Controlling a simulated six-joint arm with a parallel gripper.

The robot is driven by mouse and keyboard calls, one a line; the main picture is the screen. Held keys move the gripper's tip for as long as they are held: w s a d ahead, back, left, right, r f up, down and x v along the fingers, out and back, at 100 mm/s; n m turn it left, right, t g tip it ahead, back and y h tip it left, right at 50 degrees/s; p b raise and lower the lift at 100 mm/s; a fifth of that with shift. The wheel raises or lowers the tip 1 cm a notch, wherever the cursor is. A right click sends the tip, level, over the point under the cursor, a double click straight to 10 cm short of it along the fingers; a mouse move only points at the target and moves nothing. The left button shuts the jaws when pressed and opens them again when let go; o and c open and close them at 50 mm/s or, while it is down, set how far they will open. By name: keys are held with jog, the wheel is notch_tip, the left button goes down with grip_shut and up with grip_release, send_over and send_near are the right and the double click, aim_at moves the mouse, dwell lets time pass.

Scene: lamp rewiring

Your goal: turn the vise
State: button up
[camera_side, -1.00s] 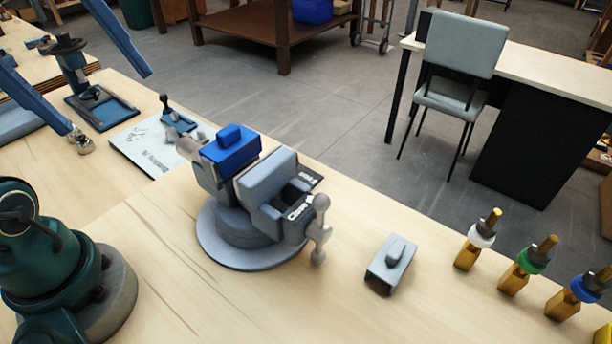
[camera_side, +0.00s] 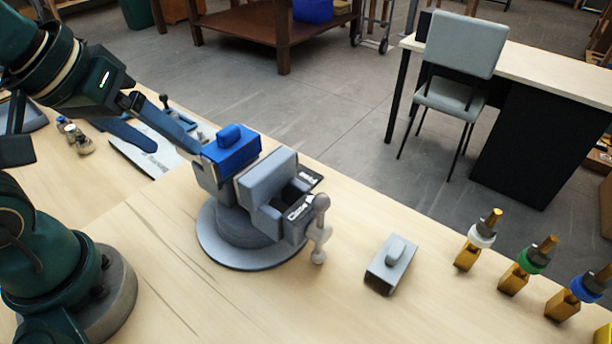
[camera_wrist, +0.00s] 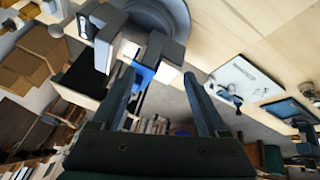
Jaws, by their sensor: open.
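The vise (camera_side: 265,185) is grey, on a round swivel base (camera_side: 215,240) on the wooden bench. A blue block (camera_side: 231,150) sits at the top of its left end. A grey screw handle (camera_side: 320,230) is at its right end. My gripper (camera_side: 178,151) is open at the vise's left side, the nearer-looking fingertip close to the blue block. I cannot tell whether it touches. In the wrist view my gripper (camera_wrist: 158,76) has its two blue fingers apart, the vise (camera_wrist: 168,47) beyond them and the blue block (camera_wrist: 146,73) close to the left finger.
A small grey block part (camera_side: 390,265) lies right of the vise. Several brass-coloured pieces with coloured rings (camera_side: 520,265) stand along the right. The bench front is clear.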

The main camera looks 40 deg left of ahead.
jog(key=w+a+n, duration=0.1)
jog(key=w+n, duration=0.1)
jog(key=n, duration=0.1)
jog(key=w+a+n+g, duration=0.1)
jog(key=w+a+n, duration=0.1)
jog(key=n, duration=0.1)
jog(key=w+a+f+n, duration=0.1)
jog(key=n, duration=0.1)
jog(key=shift+w+a+f+n+g, duration=0.1)
jog(key=shift+w+a+n+g, duration=0.2)
jog(key=shift+w+a+n, duration=0.1)
jog(key=a+n, duration=0.1)
jog(key=w+a+f+n, duration=0.1)
jog(key=a+f+n+g, duration=0.1)
jog(key=shift+w+a+f, duration=0.1)
jog(key=shift+w+a, duration=0.1)
jog(key=shift+w, duration=0.15)
jog(key=shift+s+a+f+n+g, duration=0.1)
jog(key=shift+a+f+n+g, duration=0.5)
jog(key=shift+a+f, duration=0.65)
jog(key=shift+w+f, duration=0.25)
jog(key=shift+f, duration=0.95)
jog(key=shift+w+f, duration=0.25)
jog(key=shift+f, duration=0.95)
grip_shut()
